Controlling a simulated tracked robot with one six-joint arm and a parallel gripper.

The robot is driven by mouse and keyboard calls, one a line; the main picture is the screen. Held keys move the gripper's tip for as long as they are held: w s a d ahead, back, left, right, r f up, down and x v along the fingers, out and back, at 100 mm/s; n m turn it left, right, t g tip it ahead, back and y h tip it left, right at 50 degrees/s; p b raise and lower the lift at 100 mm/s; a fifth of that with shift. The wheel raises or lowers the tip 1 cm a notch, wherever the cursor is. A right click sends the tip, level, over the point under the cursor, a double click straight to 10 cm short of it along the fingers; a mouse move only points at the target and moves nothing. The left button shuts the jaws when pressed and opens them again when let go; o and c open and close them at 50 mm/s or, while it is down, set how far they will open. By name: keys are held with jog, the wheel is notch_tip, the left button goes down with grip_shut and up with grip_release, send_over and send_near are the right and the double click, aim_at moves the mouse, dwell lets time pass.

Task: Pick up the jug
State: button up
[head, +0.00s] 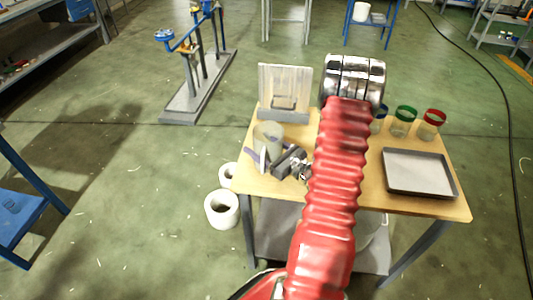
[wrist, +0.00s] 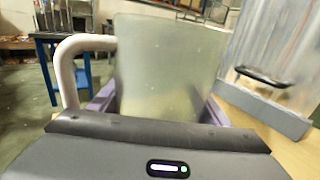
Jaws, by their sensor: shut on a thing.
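The jug (wrist: 168,68) is a pale, translucent, greyish vessel with a thick whitish handle (wrist: 68,65) on its left in the wrist view. It fills the middle of that view, close behind the dark gripper body. In the head view the jug (head: 268,131) is at the left side of the wooden table, in front of a clear panel. My gripper (head: 262,157) has its purple-grey fingers on both sides of the jug and is shut on it. The jug looks about upright. Its base is hidden, so I cannot tell whether it touches the table.
A clear panel stand (head: 285,88) stands right behind the jug. A grey tray (head: 420,173) and jars with green (head: 402,122) and red (head: 431,125) rims are on the right of the table (head: 440,207). White rolls (head: 222,209) lie on the floor to the left.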

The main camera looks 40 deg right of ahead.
jog(key=c, duration=0.3)
jog(key=shift+r, duration=0.1)
notch_tip(320, 180, up, 10)
dwell(0.8)
dwell(0.4)
